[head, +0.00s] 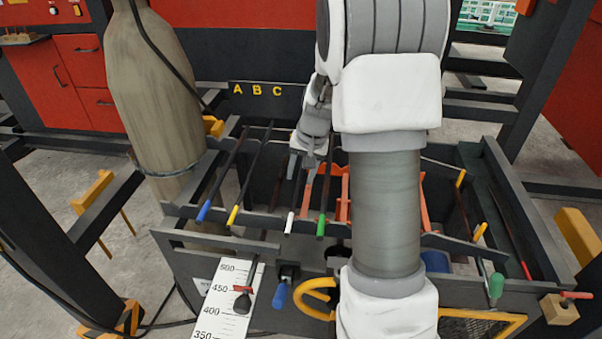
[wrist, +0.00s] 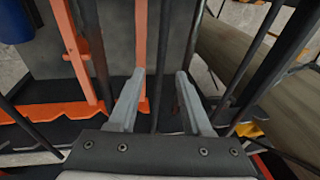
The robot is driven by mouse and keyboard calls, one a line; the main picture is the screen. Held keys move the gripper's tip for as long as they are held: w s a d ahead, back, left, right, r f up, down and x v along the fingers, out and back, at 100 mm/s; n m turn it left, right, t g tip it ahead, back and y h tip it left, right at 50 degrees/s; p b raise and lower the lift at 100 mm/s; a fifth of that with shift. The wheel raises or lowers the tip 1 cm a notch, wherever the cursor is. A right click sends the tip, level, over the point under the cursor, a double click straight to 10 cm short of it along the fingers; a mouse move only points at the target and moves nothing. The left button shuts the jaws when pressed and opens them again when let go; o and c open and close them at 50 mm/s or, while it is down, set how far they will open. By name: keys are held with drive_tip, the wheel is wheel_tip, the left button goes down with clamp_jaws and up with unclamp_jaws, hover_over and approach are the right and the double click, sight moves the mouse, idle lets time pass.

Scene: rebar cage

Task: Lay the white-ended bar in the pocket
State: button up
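The white-ended bar (head: 291,208) lies across the dark rack with its white tip toward the front, between the yellow-ended bar (head: 240,196) and the green-ended bar (head: 323,212). My gripper (head: 303,158) is over the rack, at the far part of the white-ended bar; my arm hides part of this area. In the wrist view my gripper (wrist: 158,88) is open, with a dark bar (wrist: 157,62) running between the two fingers and a gap on both sides. Its coloured end is out of that view. I cannot tell which slot is the pocket.
A blue-ended bar (head: 217,180) lies at the far left of the rack. Orange notched supports (wrist: 58,112) stand close to the fingers. A grey-brown column (head: 155,90) rises to the left. The letters A B C mark a dark back plate (head: 290,92).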

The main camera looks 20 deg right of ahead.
drive_tip(key=p+v, duration=0.1)
drive_tip(key=v, duration=1.6)
drive_tip(key=shift+s+r, duration=0.2)
drive_tip(key=shift+d, duration=0.1)
